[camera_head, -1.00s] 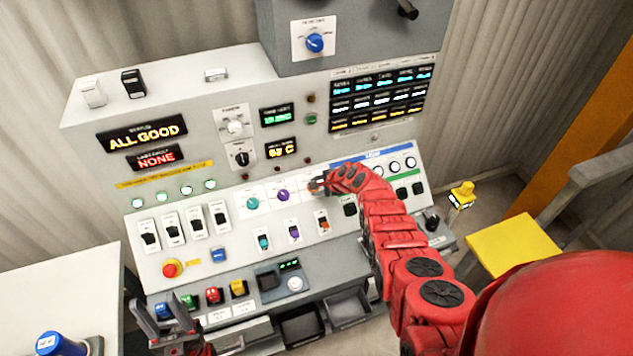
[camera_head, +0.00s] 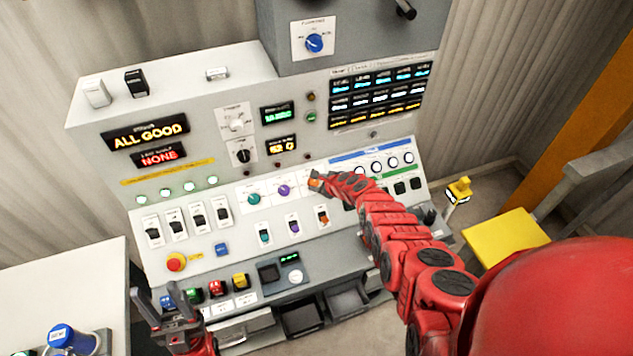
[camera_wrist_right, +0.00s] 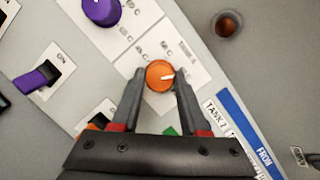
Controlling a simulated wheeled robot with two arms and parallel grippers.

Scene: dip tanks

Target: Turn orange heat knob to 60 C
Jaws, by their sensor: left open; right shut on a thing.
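The orange heat knob (camera_wrist_right: 160,76) sits on a white scale label. Its white pointer mark points right and slightly up in the right wrist view. My right gripper (camera_wrist_right: 160,72) has a finger on each side of the knob and is shut on it. In the head view, the knob (camera_head: 315,183) is partly hidden by my right gripper (camera_head: 320,181). An amber display (camera_head: 282,144) above is lit, but its digits are too small to read surely. My left gripper (camera_head: 168,305) is open and empty at the lower left, in front of the panel.
A teal knob (camera_head: 254,198) and a purple knob (camera_head: 283,190) stand left of the orange one. Small toggle switches (camera_head: 294,224) are below. A red stop button (camera_head: 176,261) is at the left. A yellow seat (camera_head: 505,246) stands at the right.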

